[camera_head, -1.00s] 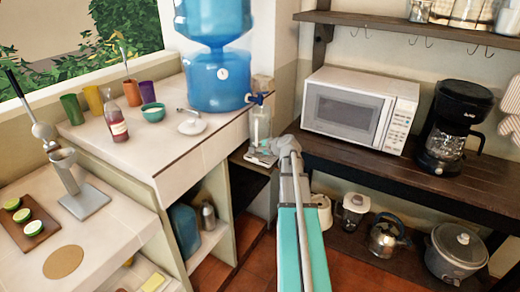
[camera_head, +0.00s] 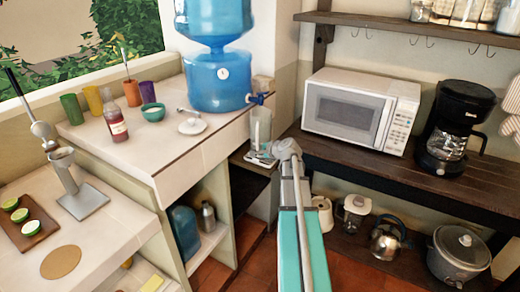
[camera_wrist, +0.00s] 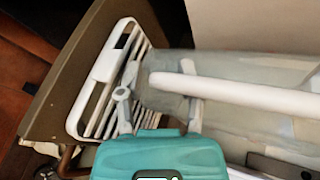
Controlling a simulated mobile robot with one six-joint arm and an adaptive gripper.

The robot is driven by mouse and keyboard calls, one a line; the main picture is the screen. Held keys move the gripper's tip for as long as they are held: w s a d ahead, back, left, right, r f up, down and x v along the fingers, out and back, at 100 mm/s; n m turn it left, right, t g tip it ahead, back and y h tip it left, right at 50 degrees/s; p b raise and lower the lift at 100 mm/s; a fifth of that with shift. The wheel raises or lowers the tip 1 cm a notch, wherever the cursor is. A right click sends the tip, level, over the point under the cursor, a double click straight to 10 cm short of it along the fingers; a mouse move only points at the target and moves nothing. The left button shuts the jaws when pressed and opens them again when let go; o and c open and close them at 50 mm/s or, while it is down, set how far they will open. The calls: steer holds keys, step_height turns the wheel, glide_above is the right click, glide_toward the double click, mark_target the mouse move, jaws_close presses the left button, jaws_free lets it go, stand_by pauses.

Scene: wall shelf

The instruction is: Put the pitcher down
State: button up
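The pitcher (camera_head: 260,127) is clear, with a white handle. In the head view it stands upright below the dispenser tap, over a small tray (camera_head: 262,158). In the wrist view the pitcher (camera_wrist: 258,128) lies sideways across the right half, its base end near the white slatted tray (camera_wrist: 97,72). My gripper (camera_head: 286,148) is just right of the pitcher's lower part. In the wrist view my gripper (camera_wrist: 157,97) has its fingers spread apart, one near the base and one crossing the white handle. Whether a finger touches the pitcher is hard to tell.
The blue water dispenser (camera_head: 218,75) stands on the white counter above, its tap (camera_head: 257,98) over the pitcher. A microwave (camera_head: 361,105) and a coffee maker (camera_head: 452,128) are on the wooden counter to the right. A kettle (camera_head: 387,238) is on the lower shelf.

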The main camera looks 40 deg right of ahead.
steer(key=shift+r, duration=0.1)
stand_by(0.3)
steer(key=shift+s+r, duration=0.1)
steer(key=shift+r, duration=0.05)
steer(key=a+p+v, duration=0.1)
steer(key=p+v, duration=0.4)
steer(key=v, duration=0.6)
steer(key=shift+s+d, duration=0.4)
steer(key=shift+d, duration=0.05)
steer(key=shift+r, duration=0.1)
